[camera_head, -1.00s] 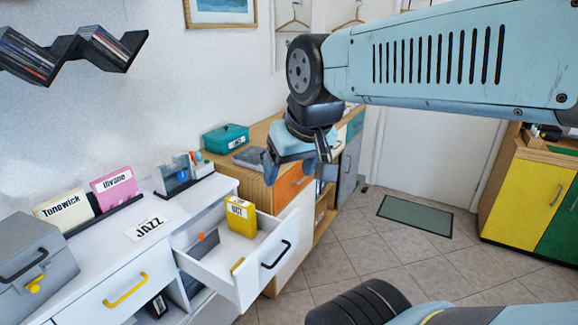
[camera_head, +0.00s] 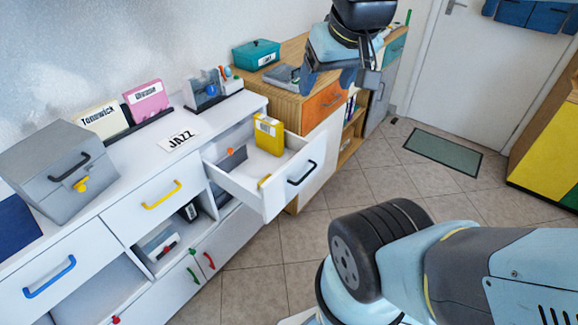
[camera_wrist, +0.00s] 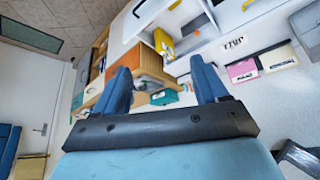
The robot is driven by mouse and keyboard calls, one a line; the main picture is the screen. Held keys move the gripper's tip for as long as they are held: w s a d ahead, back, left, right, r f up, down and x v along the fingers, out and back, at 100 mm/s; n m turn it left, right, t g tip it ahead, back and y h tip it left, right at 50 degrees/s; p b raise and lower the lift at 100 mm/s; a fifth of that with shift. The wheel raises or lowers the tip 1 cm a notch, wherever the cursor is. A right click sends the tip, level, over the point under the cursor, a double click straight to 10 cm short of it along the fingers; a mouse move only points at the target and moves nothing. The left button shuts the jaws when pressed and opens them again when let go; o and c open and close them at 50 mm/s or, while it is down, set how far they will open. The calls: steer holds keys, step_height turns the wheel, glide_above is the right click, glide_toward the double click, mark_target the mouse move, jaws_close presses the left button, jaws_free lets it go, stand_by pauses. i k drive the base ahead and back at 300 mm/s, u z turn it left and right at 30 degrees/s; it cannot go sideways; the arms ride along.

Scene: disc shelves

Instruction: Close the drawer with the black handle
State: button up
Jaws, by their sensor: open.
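The white drawer with the black handle (camera_head: 301,173) is pulled out from the white cabinet. Its front panel (camera_head: 277,196) faces right and toward me. A yellow box (camera_head: 268,134) stands upright inside it, with a small orange item and a small yellow item. My gripper (camera_head: 337,82) is open and empty, above and behind the drawer, in front of the wooden cabinet, touching nothing. In the wrist view my two blue fingers (camera_wrist: 160,85) stand wide apart. The open drawer (camera_wrist: 145,22) shows at the top there, with the yellow box (camera_wrist: 163,42) in it.
The shut drawer with a yellow handle (camera_head: 161,195) and one with a blue handle (camera_head: 50,277) are to the left. A grey case (camera_head: 62,165) stands on the white top. A wooden cabinet (camera_head: 285,106) is behind the open drawer. The tiled floor (camera_head: 300,238) before the drawer is clear.

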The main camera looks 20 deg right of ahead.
mark_target(289, 178)
steer(key=z, duration=1.55)
steer(key=k, duration=1.2)
steer(key=u, duration=1.4)
steer(key=i, duration=1)
steer(key=z, duration=0.05)
